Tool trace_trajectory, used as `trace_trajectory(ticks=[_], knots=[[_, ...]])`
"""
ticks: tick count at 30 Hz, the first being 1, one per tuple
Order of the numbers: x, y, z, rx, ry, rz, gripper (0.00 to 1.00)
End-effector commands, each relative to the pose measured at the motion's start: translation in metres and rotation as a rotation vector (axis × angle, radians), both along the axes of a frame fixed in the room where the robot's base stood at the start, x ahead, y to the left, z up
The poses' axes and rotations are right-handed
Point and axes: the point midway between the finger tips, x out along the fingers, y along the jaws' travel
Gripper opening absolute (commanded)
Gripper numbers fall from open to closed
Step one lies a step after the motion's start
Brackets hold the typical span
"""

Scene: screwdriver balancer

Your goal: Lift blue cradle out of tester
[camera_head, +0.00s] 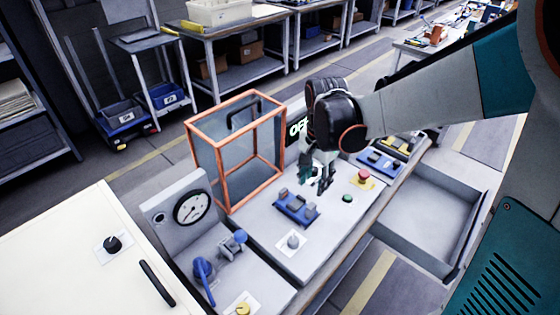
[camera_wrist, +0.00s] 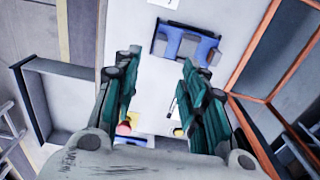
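The blue cradle (camera_head: 297,208) with grey upright blocks sits on the pale bench top, beside the orange-framed clear guard (camera_head: 236,148). No tool lies across it. In the wrist view the cradle (camera_wrist: 187,42) shows ahead of the fingertips, slightly right of the middle. My gripper (camera_head: 319,182) hangs above the bench, behind and a little right of the cradle in the head view, apart from it. In the wrist view my gripper (camera_wrist: 160,62) has its two green fingers spread wide with nothing between them. A second blue holder (camera_head: 380,162) stands farther right on the bench.
A red button on a yellow base (camera_head: 362,178), a green button (camera_head: 347,198) and a grey knob (camera_head: 293,242) surround the cradle. A dial gauge (camera_head: 192,208) and a blue clamp (camera_head: 203,272) stand at left. An open drawer (camera_head: 430,220) juts out at right.

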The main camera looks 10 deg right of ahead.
Motion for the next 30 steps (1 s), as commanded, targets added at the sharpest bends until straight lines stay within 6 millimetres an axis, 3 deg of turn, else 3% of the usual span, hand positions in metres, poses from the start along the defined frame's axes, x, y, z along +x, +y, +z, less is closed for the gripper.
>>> trace_trajectory(ticks=[5,15,25,30], knots=[[0.003,0.000,-0.018,0.000,0.014,-0.020,0.39],[0.003,0.000,-0.078,0.000,0.011,-0.019,0.39],[0.003,-0.001,-0.098,0.000,0.011,-0.018,0.39],[0.006,-0.002,-0.122,0.000,0.011,-0.018,0.39]])
